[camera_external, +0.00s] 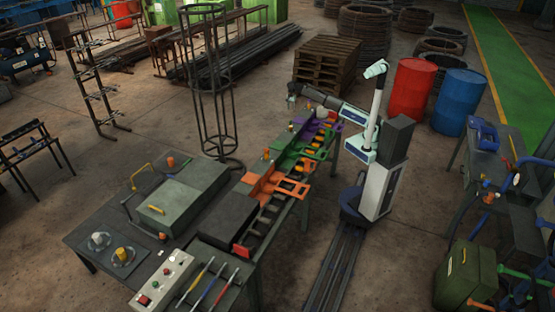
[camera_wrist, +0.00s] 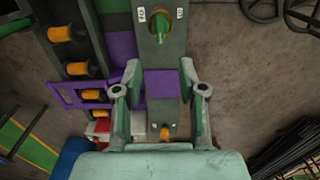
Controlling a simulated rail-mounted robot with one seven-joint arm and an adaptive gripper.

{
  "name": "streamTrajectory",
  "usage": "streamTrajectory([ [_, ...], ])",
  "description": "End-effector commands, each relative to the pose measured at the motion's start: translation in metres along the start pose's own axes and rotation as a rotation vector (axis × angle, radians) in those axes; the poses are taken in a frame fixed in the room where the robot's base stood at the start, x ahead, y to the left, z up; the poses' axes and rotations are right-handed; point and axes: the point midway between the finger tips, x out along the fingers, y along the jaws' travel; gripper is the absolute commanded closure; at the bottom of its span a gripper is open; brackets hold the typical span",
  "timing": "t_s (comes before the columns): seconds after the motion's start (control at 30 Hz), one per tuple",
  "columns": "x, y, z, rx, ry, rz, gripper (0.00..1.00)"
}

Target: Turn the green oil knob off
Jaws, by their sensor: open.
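The green oil knob (camera_wrist: 159,24) shows at the top of the wrist view, on a grey-green panel. It has a yellowish base, and its green handle lies roughly along the panel's length. Small white labels flank it; I cannot read them surely. My gripper (camera_wrist: 160,72) is open and empty, with its two fingers spread on either side of the panel. The knob lies beyond the fingertips in the picture, apart from them. In the external view my gripper (camera_external: 292,94) is above the far end of the machine bench; I cannot make out the knob there.
A purple block (camera_wrist: 162,84) and an orange knob (camera_wrist: 165,133) are on the panel between my fingers. Purple frames with orange rollers (camera_wrist: 67,33) stand to the left. Dark bars (camera_wrist: 290,150) lie at lower right. Bare floor (camera_wrist: 240,75) lies right of the panel.

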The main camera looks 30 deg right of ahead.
Motion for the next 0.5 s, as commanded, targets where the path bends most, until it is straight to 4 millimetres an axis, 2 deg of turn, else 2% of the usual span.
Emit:
streamTrajectory([
  [0.5, 0.093, 0.001, -0.001, 0.0, 0.0, 0.002, 0.59],
])
